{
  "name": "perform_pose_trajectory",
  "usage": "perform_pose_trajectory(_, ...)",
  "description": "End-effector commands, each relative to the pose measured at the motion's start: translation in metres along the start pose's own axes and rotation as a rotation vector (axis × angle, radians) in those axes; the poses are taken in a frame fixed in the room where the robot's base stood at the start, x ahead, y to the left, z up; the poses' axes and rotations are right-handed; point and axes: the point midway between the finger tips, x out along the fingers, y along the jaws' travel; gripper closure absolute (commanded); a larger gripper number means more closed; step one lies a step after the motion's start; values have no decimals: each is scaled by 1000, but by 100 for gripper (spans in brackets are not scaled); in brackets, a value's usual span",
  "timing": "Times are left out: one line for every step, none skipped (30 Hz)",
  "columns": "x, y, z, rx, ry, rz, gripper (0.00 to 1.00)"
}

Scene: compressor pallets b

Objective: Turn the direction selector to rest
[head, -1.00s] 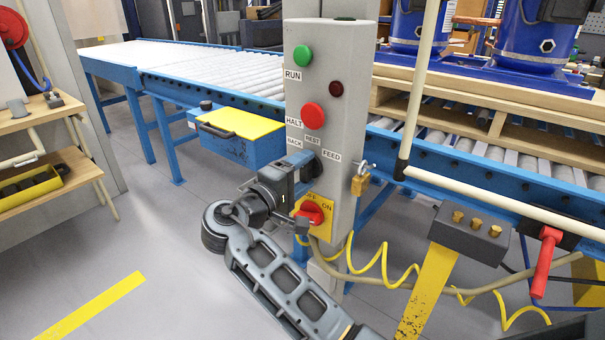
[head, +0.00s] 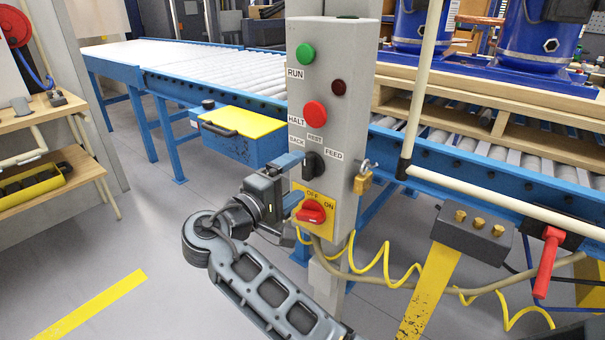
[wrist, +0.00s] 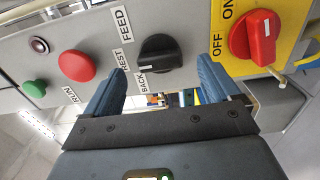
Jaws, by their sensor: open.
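The direction selector (head: 313,164) is a black knob on the grey control post, below the labels BACK, REST and FEED. Its grip bar looks about upright, roughly in line with REST; the exact angle is hard to tell. In the wrist view the knob (wrist: 160,53) shows whole, its bar lying roughly sideways toward the REST label. My gripper (head: 292,182) is left of the post, with its blue fingers spread. In the wrist view the open fingers (wrist: 162,66) lie to either side of the knob, apart from it, with nothing between them.
The red OFF/ON switch (head: 312,211) on its yellow plate sits just below the selector. The red HALT button (head: 314,114) and green RUN button (head: 305,54) are above. A padlock (head: 364,177) hangs on the post's right side. A blue box with yellow lid (head: 240,122) stands behind left.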

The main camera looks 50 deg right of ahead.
Motion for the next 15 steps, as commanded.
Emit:
perform_pose_trajectory(-9, 0, 0, 0, 2, 0, 11)
perform_pose_trajectory(-14, 0, 0, 1, 3, 0, 11)
perform_pose_trajectory(-20, 0, 0, 1, 2, 1, 11)
perform_pose_trajectory(-23, 0, 0, 1, 1, 1, 11)
perform_pose_trajectory(-27, 0, 0, 1, 1, 1, 11)
perform_pose_trajectory(-31, 0, 0, 1, 1, 1, 11)
perform_pose_trajectory(-33, 0, 0, 1, 0, 0, 11)
perform_pose_trajectory(-35, 0, 0, 0, 0, 0, 11)
perform_pose_trajectory(-37, 0, 0, 0, -1, 0, 11)
perform_pose_trajectory(-38, 0, 0, 0, -1, 0, 11)
perform_pose_trajectory(-39, 0, 0, 0, -1, 0, 11)
perform_pose_trajectory(-40, 0, 0, 0, -1, 0, 11)
perform_pose_trajectory(-40, 0, 0, 0, -1, 0, 11)
perform_pose_trajectory(-40, 0, 0, 0, -1, 0, 11)
perform_pose_trajectory(-40, 0, 0, 0, -1, 0, 11)
